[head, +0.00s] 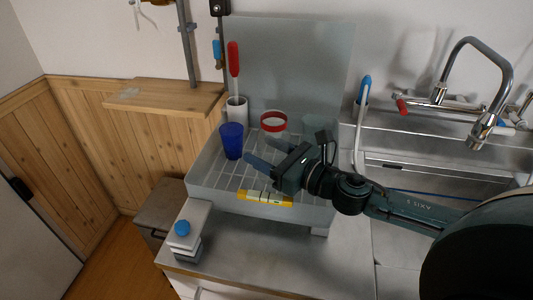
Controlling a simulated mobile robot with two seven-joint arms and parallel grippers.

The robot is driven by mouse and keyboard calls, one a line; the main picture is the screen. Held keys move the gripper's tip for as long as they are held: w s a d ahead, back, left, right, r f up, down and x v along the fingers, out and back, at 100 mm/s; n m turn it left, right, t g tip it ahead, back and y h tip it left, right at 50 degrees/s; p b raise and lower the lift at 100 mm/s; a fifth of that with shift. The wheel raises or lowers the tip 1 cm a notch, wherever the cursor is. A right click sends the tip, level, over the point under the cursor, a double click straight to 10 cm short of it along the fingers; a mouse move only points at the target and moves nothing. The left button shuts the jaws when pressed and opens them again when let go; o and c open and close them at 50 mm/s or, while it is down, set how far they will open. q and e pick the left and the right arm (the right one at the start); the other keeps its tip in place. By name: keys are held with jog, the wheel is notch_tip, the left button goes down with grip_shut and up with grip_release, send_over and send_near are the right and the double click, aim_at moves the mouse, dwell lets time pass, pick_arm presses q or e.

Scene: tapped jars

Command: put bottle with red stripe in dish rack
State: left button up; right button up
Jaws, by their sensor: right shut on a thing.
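The bottle with the red stripe (273,122) is clear, with a red band near its top. It stands roughly upright over the wire floor of the pale grey dish rack (245,201), towards the back. My right gripper (260,150) reaches in from the right over the rack, with its bluish fingers at the bottle's lower part. It is shut on the bottle; the fingers and the see-through glass make the contact hard to see. I cannot tell whether the bottle's base touches the rack. My left gripper is out of view.
A blue cup (232,140) stands in the rack left of my fingers. A white holder (237,109) with a red-handled tool (233,60) is behind it. A yellow label (264,198) marks the rack's front. The sink and faucet (487,127) are at right.

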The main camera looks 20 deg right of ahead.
jog(key=shift+f+b, duration=0.55)
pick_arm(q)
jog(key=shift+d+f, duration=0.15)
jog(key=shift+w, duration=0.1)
pick_arm(e)
jog(key=o, duration=1)
jog(key=shift+f, duration=0.1)
jog(key=shift+o, duration=0.2)
jog(key=shift+r+p, duration=0.25)
jog(key=shift+p, duration=0.05)
jog(key=shift+r+p, duration=0.4)
jog(key=shift+r, duration=0.1)
jog(key=shift+s+d+f+b, duration=0.25)
jog(key=shift+s+b, duration=0.1)
jog(key=shift+s, duration=0.1)
jog(key=shift+s+d+f+b, duration=0.1)
jog(key=shift+s+d+b, duration=0.1)
jog(key=shift+s+b, duration=0.2)
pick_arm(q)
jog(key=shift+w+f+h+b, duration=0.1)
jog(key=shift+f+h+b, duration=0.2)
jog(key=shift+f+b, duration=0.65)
pick_arm(e)
jog(key=v, duration=1)
jog(key=shift+r, duration=0.3)
